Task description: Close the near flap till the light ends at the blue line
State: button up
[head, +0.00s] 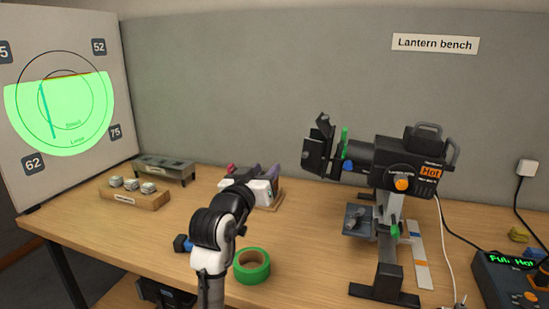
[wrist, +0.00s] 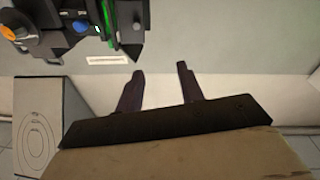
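The black lantern (head: 400,160) stands on the bench with dark flaps (head: 318,150) at its left end. I cannot tell for sure which flap is the near one. The lantern also shows at the top left of the wrist view (wrist: 60,30). A green light patch (head: 75,120) on the left board has a straight upper edge and a rounded lower part. A thin blue-teal line (head: 47,110) runs steeply through its left half. My gripper (wrist: 160,68) has two dark purple fingers, apart and with nothing between them, clear of the flaps.
A green tape roll (head: 252,266) lies on the bench near my arm. A wooden block with knobs (head: 135,192) and a grey tray (head: 165,168) stand at left. A control box reading "Full Hot" (head: 510,275) and cables are at right.

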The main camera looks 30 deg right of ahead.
aim_at(304, 156)
jog(key=w+d+p, duration=0.1)
jog(key=d, duration=0.4)
jog(key=w+d+f+g+p, duration=0.1)
jog(key=w+d+p, duration=0.1)
jog(key=d, duration=0.3)
jog(key=w+d+m+g+p, duration=0.1)
jog(key=w+d+p, duration=0.1)
jog(key=d, duration=0.3)
jog(key=shift+w+f, duration=0.15)
jog(key=shift+f, duration=0.2)
grip_shut()
